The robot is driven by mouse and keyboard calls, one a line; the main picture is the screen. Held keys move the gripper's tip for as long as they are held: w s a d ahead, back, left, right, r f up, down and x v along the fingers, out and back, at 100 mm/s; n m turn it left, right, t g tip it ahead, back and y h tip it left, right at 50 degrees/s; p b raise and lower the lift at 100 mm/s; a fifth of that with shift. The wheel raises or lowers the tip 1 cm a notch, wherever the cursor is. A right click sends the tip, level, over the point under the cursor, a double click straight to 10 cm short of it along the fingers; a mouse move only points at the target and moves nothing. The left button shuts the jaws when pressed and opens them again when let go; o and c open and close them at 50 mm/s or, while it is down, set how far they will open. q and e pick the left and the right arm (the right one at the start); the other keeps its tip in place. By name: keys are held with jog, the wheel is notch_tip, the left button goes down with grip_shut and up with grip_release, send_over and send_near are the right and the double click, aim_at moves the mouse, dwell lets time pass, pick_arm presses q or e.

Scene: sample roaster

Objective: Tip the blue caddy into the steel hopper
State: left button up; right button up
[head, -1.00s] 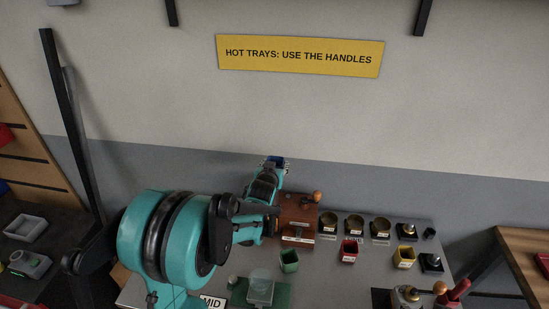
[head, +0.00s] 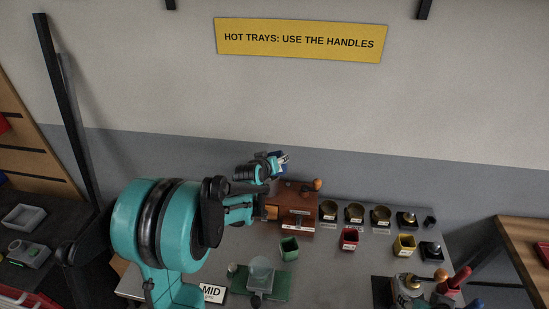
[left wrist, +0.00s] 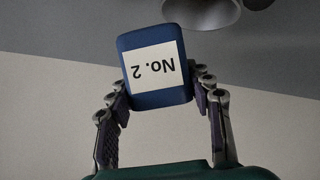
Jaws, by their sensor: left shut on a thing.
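The blue caddy shows in the left wrist view (left wrist: 155,68) with a white "No. 2" label, upside down in that picture. My left gripper (left wrist: 160,100) is shut on it, with a finger at each side. In the head view the gripper (head: 277,164) holds the small caddy (head: 284,158) in the air above the back of the bench, and it looks tilted. A grey flared metal shape (left wrist: 203,12), likely the steel hopper, is at the top of the left wrist view, apart from the caddy. I cannot make out the hopper in the head view. The caddy's inside is hidden. My right gripper is not in view.
A brown box (head: 296,222) with an orange knob stands below my left gripper. Green (head: 289,249), red (head: 349,240) and yellow (head: 404,246) caddies stand on the bench, with several dark round tins behind. A scale-like device (head: 261,272) sits at the front.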

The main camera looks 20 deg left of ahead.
pick_arm(q)
jog(key=shift+f+n+h, duration=0.3)
jog(key=shift+f, duration=0.1)
jog(key=shift+a+n+h, duration=0.15)
jog(key=shift+n+h, duration=0.25)
jog(key=shift+a+f+n+g+h+b, duration=0.15)
jog(key=shift+n+g+h+b, duration=0.3)
jog(key=shift+n+h, duration=0.6)
jog(key=shift+w+a+f+n+h+b, duration=0.15)
jog(key=shift+f+n+h+b, duration=0.15)
jog(key=shift+n+h+b, duration=0.2)
jog(key=shift+s+a+f+n+h+b, duration=0.1)
jog(key=shift+f+n+h+b, duration=0.2)
jog(key=shift+h+b, duration=0.25)
jog(key=n+h+b, duration=0.1)
jog(key=b, duration=0.1)
jog(key=a+f+n+h+b, duration=0.1)
jog(key=n+h+b, duration=0.1)
jog(key=shift+w+a+f, duration=0.15)
jog(key=shift+a+n+t+h+b, duration=0.5)
jog(key=shift+n+h+b, duration=0.5)
jog(key=shift+n+b, duration=0.25)
jog(key=shift+w+a+r+n+t+h+b, duration=0.1)
jog(key=shift+a+r+n+t+h+b, duration=0.15)
jog(key=shift+n+h+b, duration=0.2)
jog(key=shift+r, duration=0.1)
